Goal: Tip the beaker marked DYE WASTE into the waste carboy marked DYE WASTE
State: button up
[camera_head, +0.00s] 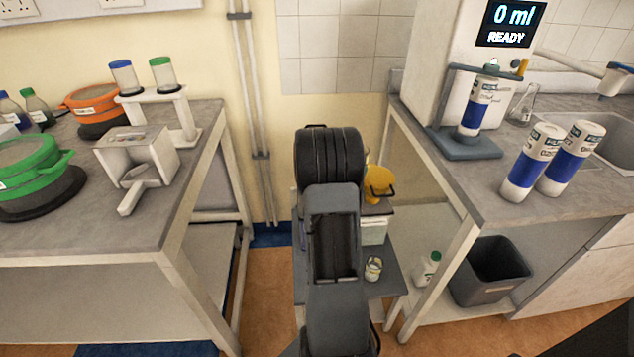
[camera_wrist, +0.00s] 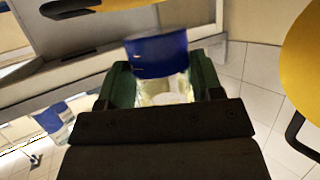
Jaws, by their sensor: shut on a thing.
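In the wrist view my gripper (camera_wrist: 165,80) is shut on a vessel with a broad blue band or cap (camera_wrist: 157,55) and a clear, pale body below it. No marking can be read on it, so I cannot tell whether it is the DYE WASTE beaker. My arm hides the gripper in the head view. No carboy with a readable DYE WASTE mark shows. A yellow thing with a dark handle (camera_head: 378,184) is partly hidden behind my arm. A yellow thing also fills the right edge of the wrist view (camera_wrist: 302,50).
A low trolley (camera_head: 381,288) carries a small labelled jar (camera_head: 373,269). The left bench (camera_head: 120,190) holds a rack with blue- and green-capped jars. The right bench (camera_head: 480,185) holds blue-labelled bottles (camera_head: 531,162). A grey bin (camera_head: 490,272) stands beneath it.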

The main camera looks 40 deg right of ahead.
jog(key=shift+w+r, duration=0.1)
jog(key=shift+w+a+r+n+g+h+b, duration=0.3)
jog(key=shift+a+r+n+h+b, duration=0.15)
jog(key=shift+r+h+b, duration=0.3)
notch_tip(320, 180, down, 6)
jog(key=w+n+g+h+b, duration=0.1)
jog(key=n+h+b, duration=0.15)
jog(key=b, duration=0.85)
jog(key=shift+w+a+r+n+t+h+b, duration=0.1)
jog(key=shift+a+r+n+h+b, duration=0.1)
jog(key=shift+r+n+h+b, duration=0.6)
jog(key=shift+w+a+r+n+t+h+b, duration=0.1)
jog(key=shift+a+r+n+h+b, duration=0.1)
jog(key=shift+r+n+h+b, duration=0.55)
jog(key=shift+w+a+r+n+t+h+b, duration=0.15)
jog(key=shift+r+n+h+b, duration=0.25)
jog(key=shift+r+n+h, duration=0.75)
jog(key=shift+s+r+n+t+h, duration=0.1)
jog(key=shift+r+n+t+h, duration=0.4)
jog(key=shift+n, duration=0.3)
jog(key=shift+r+t, duration=0.1)
jog(key=shift+t, duration=0.15)
